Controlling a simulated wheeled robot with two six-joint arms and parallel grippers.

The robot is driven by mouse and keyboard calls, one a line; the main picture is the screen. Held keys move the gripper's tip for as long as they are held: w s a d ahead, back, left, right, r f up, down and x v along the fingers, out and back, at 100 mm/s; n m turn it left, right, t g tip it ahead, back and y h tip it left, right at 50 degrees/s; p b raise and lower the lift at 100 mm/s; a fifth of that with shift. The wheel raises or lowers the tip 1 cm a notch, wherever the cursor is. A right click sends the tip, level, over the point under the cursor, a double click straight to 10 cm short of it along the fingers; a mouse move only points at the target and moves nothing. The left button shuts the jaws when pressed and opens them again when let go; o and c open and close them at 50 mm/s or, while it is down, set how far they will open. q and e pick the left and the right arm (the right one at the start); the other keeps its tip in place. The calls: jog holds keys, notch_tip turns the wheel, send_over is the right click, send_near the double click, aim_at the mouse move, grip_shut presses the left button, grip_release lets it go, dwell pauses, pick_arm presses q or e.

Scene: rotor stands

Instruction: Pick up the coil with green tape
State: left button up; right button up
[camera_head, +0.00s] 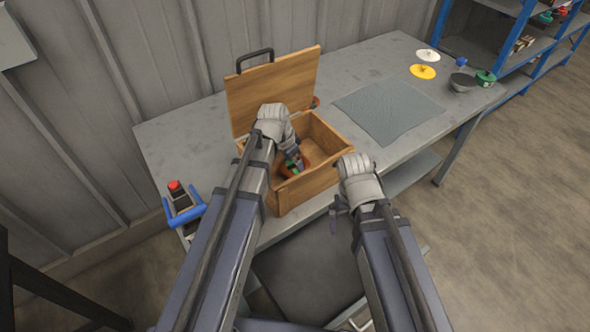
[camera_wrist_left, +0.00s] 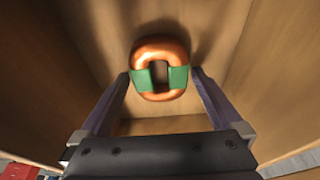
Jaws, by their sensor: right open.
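The coil with green tape (camera_wrist_left: 160,70) is an orange-copper ring with a green band on each side. It is inside the wooden box (camera_head: 330,185), whose lid stands open. In the head view the coil (camera_head: 283,168) is partly hidden by my left gripper (camera_head: 294,160), which reaches down into the box. My right gripper (camera_head: 337,213) is open and empty, outside the box by the table's front edge.
Another orange piece (camera_head: 314,102) shows behind the box by the lid. A grey mat (camera_head: 390,108) lies bare on the table (camera_head: 190,140). White (camera_head: 427,56), yellow (camera_head: 422,72), grey and green parts stand at the right end. A red-topped device (camera_head: 180,200) is at the left.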

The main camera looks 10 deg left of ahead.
pick_arm(q)
grip_shut()
dwell(0.7)
jog(key=shift+r, duration=0.1)
notch_tip(320, 180, up, 10)
jog(key=p, duration=1)
